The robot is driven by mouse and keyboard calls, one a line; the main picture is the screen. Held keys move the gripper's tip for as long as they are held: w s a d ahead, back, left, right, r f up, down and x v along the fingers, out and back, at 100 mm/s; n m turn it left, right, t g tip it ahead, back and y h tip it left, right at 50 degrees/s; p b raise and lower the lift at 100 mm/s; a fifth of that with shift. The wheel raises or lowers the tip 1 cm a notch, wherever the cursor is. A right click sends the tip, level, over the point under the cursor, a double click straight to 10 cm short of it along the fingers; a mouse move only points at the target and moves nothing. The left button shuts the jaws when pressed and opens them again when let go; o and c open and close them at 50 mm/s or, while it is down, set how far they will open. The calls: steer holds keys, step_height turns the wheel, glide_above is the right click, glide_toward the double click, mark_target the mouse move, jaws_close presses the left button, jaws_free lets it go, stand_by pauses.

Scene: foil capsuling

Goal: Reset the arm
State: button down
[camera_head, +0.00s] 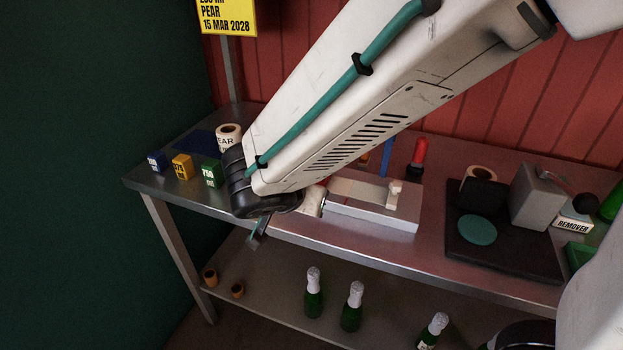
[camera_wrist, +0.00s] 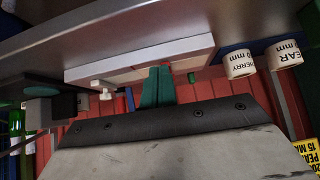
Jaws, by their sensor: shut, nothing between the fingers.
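My arm crosses the head view from the upper right down to the left, in front of the metal bench (camera_head: 330,240). My gripper (camera_head: 258,233) hangs at the bench's front edge, small and partly hidden by the wrist. In the wrist view my gripper (camera_wrist: 157,84) shows as teal fingers shut together with nothing between them. A pale machine block with a small knob (camera_head: 375,203) lies on the bench just right of the wrist. The same block (camera_wrist: 140,62) is behind the fingers in the wrist view, which appears upside down.
Blue (camera_head: 157,161), yellow (camera_head: 182,166) and green (camera_head: 211,173) boxes stand at the bench's left end, near a label roll (camera_head: 229,135). A black base with a teal disc (camera_head: 470,230) is at right. Several green bottles (camera_head: 352,307) stand on the lower shelf.

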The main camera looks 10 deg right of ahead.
steer(key=s+d+r+n+g+y, duration=0.2)
steer(key=s+d+r, duration=0.3)
steer(key=s+d, duration=0.4)
steer(key=s+d+r+n+g+y, duration=0.1)
steer(key=s+d+r+n+g, duration=0.2)
steer(key=s+d, duration=0.6)
steer(key=d+r+g, duration=0.1)
steer(key=d+r, duration=0.1)
steer(key=d, duration=0.2)
steer(key=shift+s+r+n+y, duration=0.15)
steer(key=shift+s+n+y, duration=0.2)
steer(key=shift+n+y, duration=0.05)
